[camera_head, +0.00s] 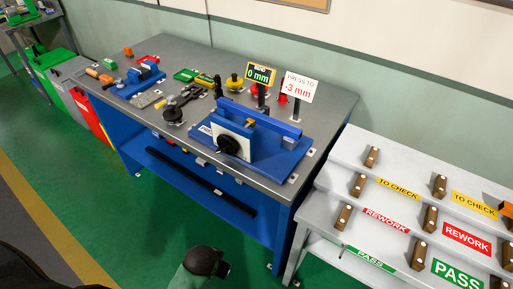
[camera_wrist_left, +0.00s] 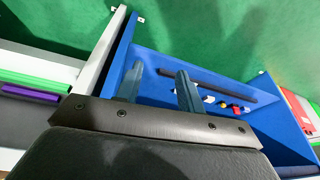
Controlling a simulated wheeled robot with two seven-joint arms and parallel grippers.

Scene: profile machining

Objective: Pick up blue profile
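A long blue profile (camera_head: 258,117) lies across the top of a blue press fixture (camera_head: 230,145) on the right part of the workbench. The fixture has a white plate and a black knob on its front. My left gripper (camera_wrist_left: 158,76) shows in the left wrist view with its two fingers apart and nothing between them. It is away from the profile, which I cannot make out in that view. My right gripper is not in view.
The grey workbench (camera_head: 322,128) holds several tools, a small vise (camera_head: 140,80) and coloured trays left of the fixture. Signs reading 0 mm (camera_head: 261,75) and -3 mm (camera_head: 298,86) stand behind it. A stepped grey rack (camera_head: 345,150) stands at right. Green floor lies in front.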

